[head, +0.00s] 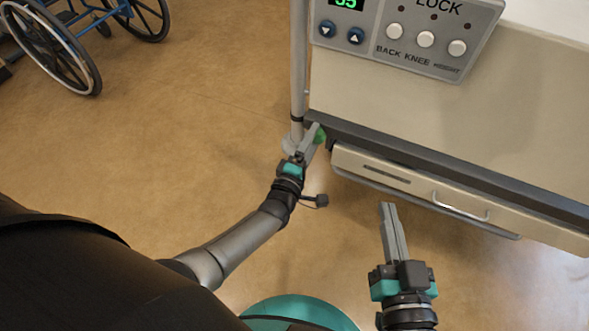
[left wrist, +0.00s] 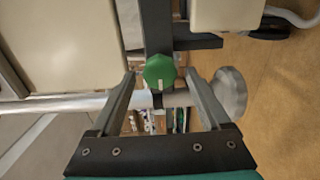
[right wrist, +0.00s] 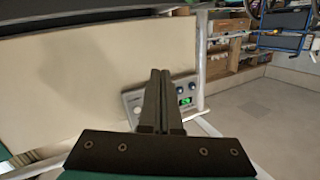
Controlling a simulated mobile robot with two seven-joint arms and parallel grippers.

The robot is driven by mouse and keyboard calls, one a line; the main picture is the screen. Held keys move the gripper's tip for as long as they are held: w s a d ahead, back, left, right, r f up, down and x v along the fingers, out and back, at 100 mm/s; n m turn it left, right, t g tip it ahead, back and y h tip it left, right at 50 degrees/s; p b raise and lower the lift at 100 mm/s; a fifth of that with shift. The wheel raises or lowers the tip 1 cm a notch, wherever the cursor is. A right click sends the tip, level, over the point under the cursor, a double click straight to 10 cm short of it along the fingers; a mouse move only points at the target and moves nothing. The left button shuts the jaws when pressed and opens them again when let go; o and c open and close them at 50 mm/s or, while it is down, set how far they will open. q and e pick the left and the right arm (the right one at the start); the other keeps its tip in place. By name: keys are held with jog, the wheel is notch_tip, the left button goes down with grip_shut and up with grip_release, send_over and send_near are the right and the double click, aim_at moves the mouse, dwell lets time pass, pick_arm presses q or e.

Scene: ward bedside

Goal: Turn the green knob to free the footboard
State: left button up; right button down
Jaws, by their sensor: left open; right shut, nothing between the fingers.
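The green knob (left wrist: 160,71) shows in the left wrist view, with a pale mark on its lower half. It sits on a dark frame bar beside a light pole. In the head view the knob (head: 320,136) is partly hidden by my left gripper (head: 311,136). My left gripper is open; in the left wrist view its fingers (left wrist: 160,75) stand on either side of the knob, with gaps between. The footboard (head: 440,110) is the large beige panel above the dark rail. My right gripper (head: 387,206) is shut and empty, in front of the drawer.
A grey control panel (head: 405,40) with white and blue buttons is on the footboard. A drawer (head: 450,200) with a metal handle lies below the rail. A pole (head: 298,65) stands left of the footboard. A wheelchair (head: 60,50) is at the upper left; floor between is clear.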

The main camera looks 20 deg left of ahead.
pick_arm(q)
jog(key=s+p, duration=0.4)
jog(key=s, duration=1)
jog(key=shift+s+a+p, duration=0.25)
jog(key=shift+s+p, duration=0.05)
jog(key=shift+s, duration=0.05)
pick_arm(e)
jog(key=s+d+f+g+h, duration=0.2)
jog(key=d+f+g+h, duration=0.1)
jog(key=d+g, duration=0.5)
jog(key=shift+h, duration=0.7)
